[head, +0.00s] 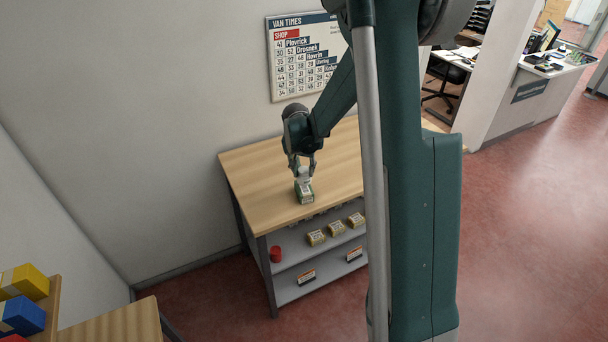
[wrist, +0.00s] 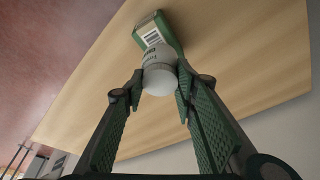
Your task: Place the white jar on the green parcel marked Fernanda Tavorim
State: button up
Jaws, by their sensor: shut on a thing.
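The white jar (wrist: 159,80) is between the fingertips of my gripper (wrist: 160,88), which is shut on it. The jar also shows in the head view (head: 304,173), below my gripper (head: 303,168). A green parcel (wrist: 157,30) with a white barcode label lies on the wooden counter top, right at the jar; it also shows in the head view (head: 304,192), directly beneath the jar. The jar appears to be at the parcel's top; I cannot tell whether they touch. No name on the parcel can be read.
The wooden counter (head: 250,170) is otherwise clear where visible. A yellow parcel (head: 25,282) and a blue parcel (head: 22,315) are at the lower left. My own arm hides the counter's right part.

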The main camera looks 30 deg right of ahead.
jog(key=shift+f, duration=1.25)
jog(key=shift+f, duration=0.2)
jog(key=o, duration=1.4)
jog(key=shift+r, duration=0.25)
jog(key=shift+v, duration=6)
jog(key=shift+s, duration=0.1)
